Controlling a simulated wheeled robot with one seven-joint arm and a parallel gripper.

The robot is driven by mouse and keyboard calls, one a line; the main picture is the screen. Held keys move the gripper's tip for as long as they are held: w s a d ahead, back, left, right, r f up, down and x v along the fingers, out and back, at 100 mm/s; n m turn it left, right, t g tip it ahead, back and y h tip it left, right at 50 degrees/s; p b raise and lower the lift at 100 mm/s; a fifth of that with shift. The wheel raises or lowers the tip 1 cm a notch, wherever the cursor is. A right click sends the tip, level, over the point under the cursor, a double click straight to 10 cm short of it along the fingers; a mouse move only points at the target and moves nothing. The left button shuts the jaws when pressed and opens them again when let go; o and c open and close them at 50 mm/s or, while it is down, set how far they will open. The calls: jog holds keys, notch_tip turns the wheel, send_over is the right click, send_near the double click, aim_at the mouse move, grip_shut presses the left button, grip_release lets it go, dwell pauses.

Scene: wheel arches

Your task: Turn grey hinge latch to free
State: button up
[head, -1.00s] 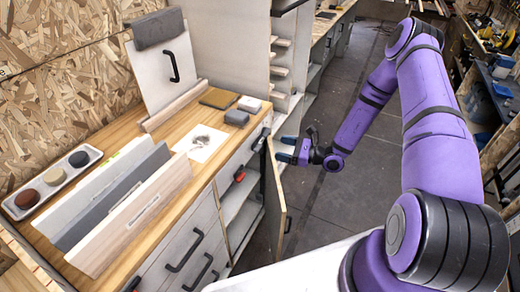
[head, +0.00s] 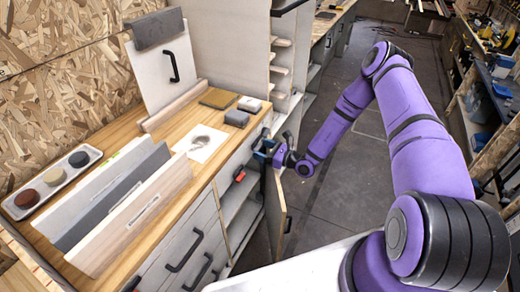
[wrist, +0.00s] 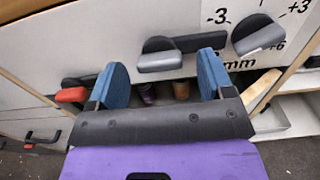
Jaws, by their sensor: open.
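A grey-handled latch (wrist: 160,62) with a dark pivot and dark bar is on the pale cabinet front in the wrist view, its handle roughly level. Nothing is between the fingers. In the head view my gripper (head: 264,152) is at the cabinet front above the open door; it hides the grey latches there.
A red latch (wrist: 71,95) lies left of my gripper; it also shows in the head view (head: 239,175). An open cabinet door (head: 278,205) stands just below my gripper. The worktop (head: 160,127) carries panels, blocks and a tray (head: 25,208).

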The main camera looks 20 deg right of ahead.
jog(key=shift+x, duration=0.8)
jog(key=shift+c, duration=0.4)
jog(key=c, duration=1.2)
jog(key=shift+d, duration=0.1)
